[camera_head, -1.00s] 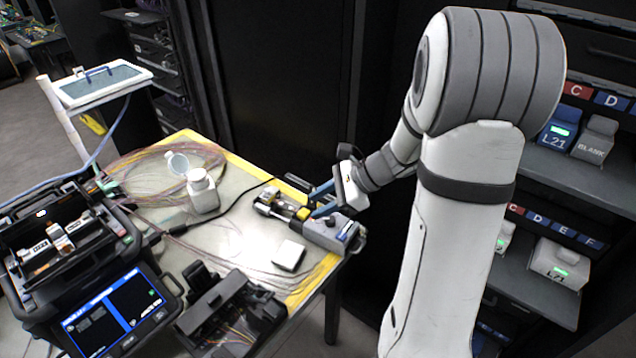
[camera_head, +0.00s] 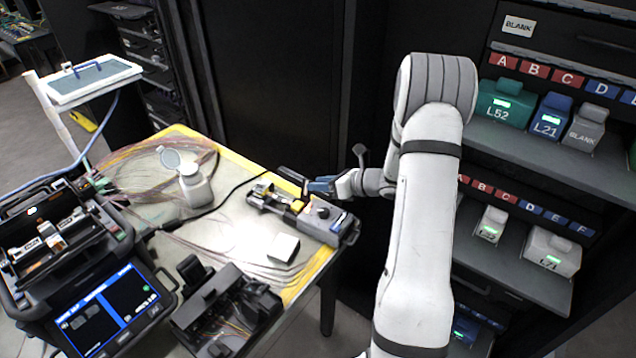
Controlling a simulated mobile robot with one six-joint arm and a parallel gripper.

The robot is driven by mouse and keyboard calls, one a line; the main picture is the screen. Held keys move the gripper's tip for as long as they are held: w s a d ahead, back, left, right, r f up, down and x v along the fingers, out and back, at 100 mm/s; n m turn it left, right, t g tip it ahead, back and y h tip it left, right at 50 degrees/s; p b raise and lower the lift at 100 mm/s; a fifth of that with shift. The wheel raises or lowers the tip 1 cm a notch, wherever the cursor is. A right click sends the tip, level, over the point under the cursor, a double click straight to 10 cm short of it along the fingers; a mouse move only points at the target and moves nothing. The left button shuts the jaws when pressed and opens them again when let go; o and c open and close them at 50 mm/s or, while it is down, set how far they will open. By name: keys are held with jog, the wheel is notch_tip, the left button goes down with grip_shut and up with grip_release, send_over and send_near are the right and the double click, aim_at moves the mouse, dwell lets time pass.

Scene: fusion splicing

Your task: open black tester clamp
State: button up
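The tester (camera_head: 322,222) is a grey box with yellow and black parts on the right side of the table. A dark bar (camera_head: 291,177) stands up at its back edge; it may be the black clamp, but I cannot tell for sure. My gripper (camera_head: 311,186), with blue on its fingers, comes in from the right just behind and above the tester. Its tips are close to the dark bar; I cannot tell whether they touch. The finger gap is too small to make out.
A white bottle (camera_head: 195,187) with a raised round lid, a small white box (camera_head: 283,247) and a black tool (camera_head: 225,308) are on the table. The splicer (camera_head: 75,255) is at left. Shelves with labelled modules (camera_head: 550,117) are at right. Thin fibres cross the table.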

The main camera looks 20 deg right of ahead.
jog(key=shift+w+a+f, duration=0.2)
jog(key=shift+w+a, duration=0.15)
jog(key=shift+c, duration=0.3)
grip_shut()
jog(key=shift+s+a+f+n+b, duration=0.15)
jog(key=shift+n+b, duration=0.25)
jog(key=shift+b, duration=0.85)
jog(key=shift+s+a+r+n+t+h+b, duration=0.2)
jog(key=shift+r+n+t+h+b, duration=0.25)
jog(key=shift+b, duration=0.5)
